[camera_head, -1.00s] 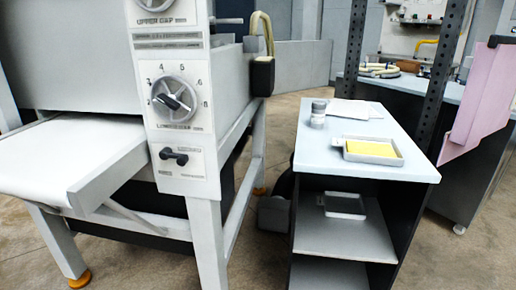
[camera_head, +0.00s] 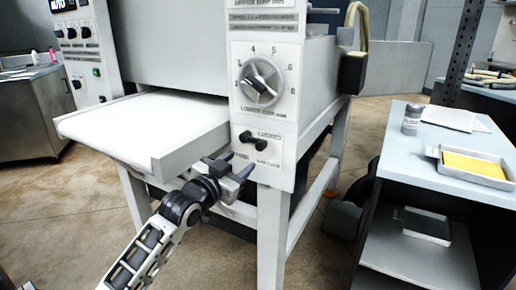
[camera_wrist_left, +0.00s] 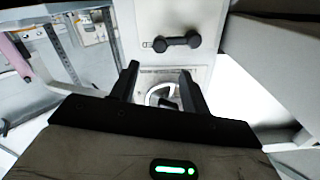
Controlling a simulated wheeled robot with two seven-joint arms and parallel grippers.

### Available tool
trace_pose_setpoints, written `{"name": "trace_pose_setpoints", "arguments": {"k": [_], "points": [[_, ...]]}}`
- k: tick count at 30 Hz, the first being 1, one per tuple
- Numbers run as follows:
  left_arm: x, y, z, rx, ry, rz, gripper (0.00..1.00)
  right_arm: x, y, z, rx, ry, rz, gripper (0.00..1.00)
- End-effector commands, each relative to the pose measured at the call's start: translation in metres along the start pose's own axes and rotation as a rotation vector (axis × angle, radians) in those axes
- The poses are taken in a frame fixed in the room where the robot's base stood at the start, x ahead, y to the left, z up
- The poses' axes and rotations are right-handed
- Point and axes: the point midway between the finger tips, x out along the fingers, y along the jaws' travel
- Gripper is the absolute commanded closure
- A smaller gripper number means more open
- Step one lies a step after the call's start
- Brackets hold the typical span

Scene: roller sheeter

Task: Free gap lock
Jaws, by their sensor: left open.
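The gap lock (camera_head: 253,141) is a small black knob with two rounded ends on the white front panel of the sheeter, below the lower gap dial (camera_head: 261,83). In the left wrist view the lock (camera_wrist_left: 171,42) lies beyond the fingertips (camera_wrist_left: 160,73), and the dial (camera_wrist_left: 161,95) shows between the fingers. My right gripper is not in view.
The white infeed table (camera_head: 150,125) juts out left of the panel, above my left forearm. A sheeter leg (camera_head: 272,225) stands below the panel. At the right, a side table (camera_head: 400,150) holds a grey jar (camera_head: 412,118) and a tray with yellow contents (camera_head: 470,178).

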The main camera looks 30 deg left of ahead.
Motion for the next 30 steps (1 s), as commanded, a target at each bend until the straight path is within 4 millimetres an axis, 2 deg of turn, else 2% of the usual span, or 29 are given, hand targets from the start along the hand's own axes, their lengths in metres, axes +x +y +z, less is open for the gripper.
{"name": "trace_pose_setpoints", "arguments": {"k": [1,6,13,18,27,28,30], "points": [[0.013,-0.001,-0.002,-0.002,0.003,-0.002,0.54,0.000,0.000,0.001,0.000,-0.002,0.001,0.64],[0.050,-0.001,-0.001,-0.001,0.000,-0.001,0.54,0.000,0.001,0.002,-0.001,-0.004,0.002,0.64],[0.088,0.000,0.000,-0.002,0.000,0.000,0.54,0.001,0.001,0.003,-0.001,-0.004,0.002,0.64],[0.100,0.001,0.001,0.000,-0.001,0.001,0.54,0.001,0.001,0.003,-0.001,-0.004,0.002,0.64],[0.102,0.001,0.001,0.000,-0.001,0.001,0.54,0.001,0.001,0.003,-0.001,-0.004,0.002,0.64],[0.102,0.001,0.001,0.000,-0.001,0.001,0.56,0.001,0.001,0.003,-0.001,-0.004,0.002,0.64],[0.102,0.001,0.001,0.000,-0.002,0.001,0.76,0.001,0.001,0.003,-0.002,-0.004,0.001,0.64]]}}
